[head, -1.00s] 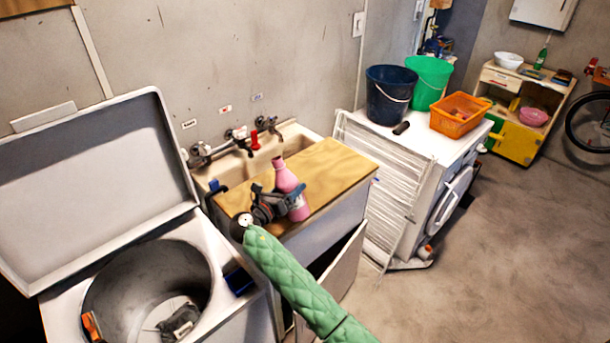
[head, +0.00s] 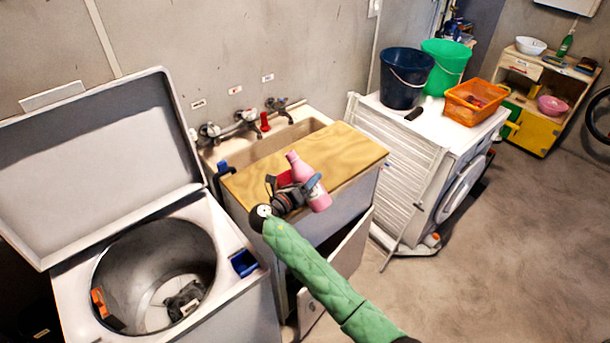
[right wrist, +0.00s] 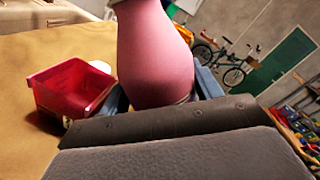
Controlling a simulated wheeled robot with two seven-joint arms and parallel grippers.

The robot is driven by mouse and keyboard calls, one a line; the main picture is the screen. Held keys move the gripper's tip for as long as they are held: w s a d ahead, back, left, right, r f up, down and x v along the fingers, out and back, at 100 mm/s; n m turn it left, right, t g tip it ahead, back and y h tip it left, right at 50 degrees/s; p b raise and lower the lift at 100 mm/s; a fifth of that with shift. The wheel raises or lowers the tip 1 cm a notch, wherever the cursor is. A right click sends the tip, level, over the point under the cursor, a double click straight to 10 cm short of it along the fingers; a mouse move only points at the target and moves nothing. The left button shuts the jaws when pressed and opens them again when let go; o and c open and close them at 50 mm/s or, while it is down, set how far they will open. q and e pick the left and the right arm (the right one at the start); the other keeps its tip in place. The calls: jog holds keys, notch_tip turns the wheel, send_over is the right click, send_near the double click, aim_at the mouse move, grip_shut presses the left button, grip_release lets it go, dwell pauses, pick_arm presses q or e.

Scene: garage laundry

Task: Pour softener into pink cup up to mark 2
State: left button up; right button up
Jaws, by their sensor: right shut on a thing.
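A pink bottle (head: 309,181) is in my right gripper (head: 297,196), near the front edge of the wooden board (head: 345,150) by the sink. The bottle leans with its neck to the upper left. In the right wrist view the pink bottle (right wrist: 153,55) stands large between the blue-grey fingers, its top out of frame. A reddish-pink, square open cup (right wrist: 72,88) sits on the wooden surface left of the bottle, apart from the gripper. In the head view a bit of red (head: 283,179) shows behind the gripper, mostly hidden. No mark is readable on the cup. My left gripper is out of view.
The sink (head: 270,140) with taps is behind the board. An open top-loading washer (head: 155,270) is at left, an open cabinet door (head: 345,265) below. A white machine at right carries a dark bucket (head: 402,80), a green bucket (head: 447,65) and an orange basket (head: 475,100).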

jog(key=shift+s+d+f+n, duration=0.15)
jog(key=shift+d+f+n, duration=0.15)
jog(key=shift+f+n, duration=0.15)
jog(key=shift+s+d+f+n, duration=0.1)
jog(key=shift+d+f+n, duration=0.2)
jog(key=shift+f, duration=0.25)
jog(key=shift+s+n+p, duration=0.15)
jog(key=shift+n+p, duration=0.25)
jog(key=shift+n, duration=0.05)
jog(key=shift+s+d+n, duration=0.2)
jog(key=shift+n, duration=0.4)
jog(key=n+p, duration=0.1)
jog(key=p, duration=0.1)
jog(key=shift+d+r+p, duration=0.1)
jog(key=shift+r+p, duration=0.1)
jog(key=shift+p, duration=0.2)
jog(key=shift+s+n, duration=0.1)
jog(key=shift+n, duration=0.2)
jog(key=shift+s+d+r+n, duration=0.1)
jog(key=shift+d+r+n, duration=0.1)
jog(key=shift+r+n, duration=0.3)
jog(key=shift+f, duration=0.1)
dwell(4.4)
